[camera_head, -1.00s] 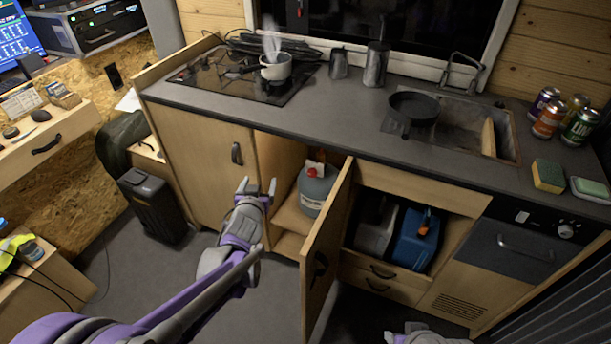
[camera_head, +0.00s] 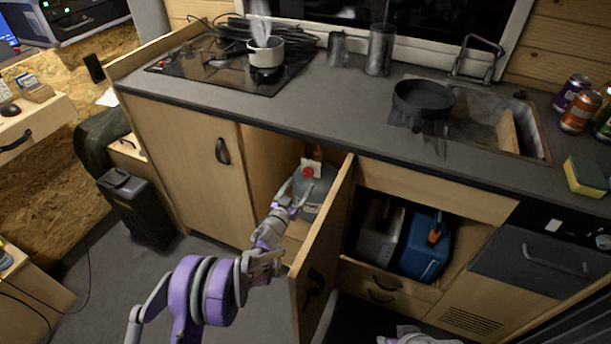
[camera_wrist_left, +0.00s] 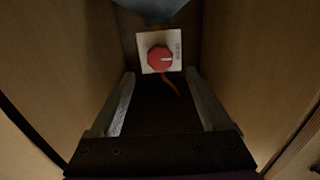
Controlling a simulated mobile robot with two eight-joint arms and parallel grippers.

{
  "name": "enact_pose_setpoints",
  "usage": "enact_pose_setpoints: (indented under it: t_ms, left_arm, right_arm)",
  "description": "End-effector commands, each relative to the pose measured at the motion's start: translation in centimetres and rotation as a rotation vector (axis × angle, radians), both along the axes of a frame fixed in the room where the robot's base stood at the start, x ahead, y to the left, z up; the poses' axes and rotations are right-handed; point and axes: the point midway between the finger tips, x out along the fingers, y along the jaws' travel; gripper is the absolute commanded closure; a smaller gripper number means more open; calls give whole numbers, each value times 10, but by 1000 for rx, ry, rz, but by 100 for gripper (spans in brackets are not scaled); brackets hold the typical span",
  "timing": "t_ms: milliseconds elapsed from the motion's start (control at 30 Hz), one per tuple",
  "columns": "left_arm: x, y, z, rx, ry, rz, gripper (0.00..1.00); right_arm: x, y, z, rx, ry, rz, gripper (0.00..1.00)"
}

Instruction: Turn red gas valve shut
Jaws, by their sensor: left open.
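The red gas valve (camera_head: 308,173) is a round red knob on a white plate inside the open lower cabinet, in front of a grey gas bottle (camera_head: 325,188). In the left wrist view the red knob (camera_wrist_left: 159,58) sits on its white square plate (camera_wrist_left: 173,38), with a pale mark on its face and an orange-red hose below. My left gripper (camera_head: 296,195) is open and empty in the cabinet opening, just short of the valve. In the wrist view its fingers (camera_wrist_left: 160,73) lie either side of the knob's line, apart from it. Part of my right arm's end shows at the bottom edge; its jaws are unclear.
The open cabinet door (camera_head: 322,250) stands close right of my left arm. A closed door (camera_head: 185,150) is on the left. A blue canister (camera_head: 422,245) stands in the right compartment. The countertop (camera_head: 330,100) overhangs the cabinet; a pot (camera_head: 265,52) steams on the hob.

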Motion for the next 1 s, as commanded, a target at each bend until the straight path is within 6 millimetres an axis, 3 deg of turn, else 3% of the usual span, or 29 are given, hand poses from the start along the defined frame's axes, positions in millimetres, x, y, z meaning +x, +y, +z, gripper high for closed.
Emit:
enact_pose_setpoints:
  t_ms: [100,300,733,1000]
  left_arm:
    - [22,-10,-1,0,1,0,19]
    - [48,-20,-1,0,1,1,19]
    - [57,-24,0,1,1,1,19]
    - [57,-23,0,0,1,1,67]
  right_arm:
    - [0,0,-2,0,1,0,58]
    - [0,0,-4,0,1,0,58]
    - [1,0,-4,0,1,0,58]
    - [1,0,-4,0,1,0,58]
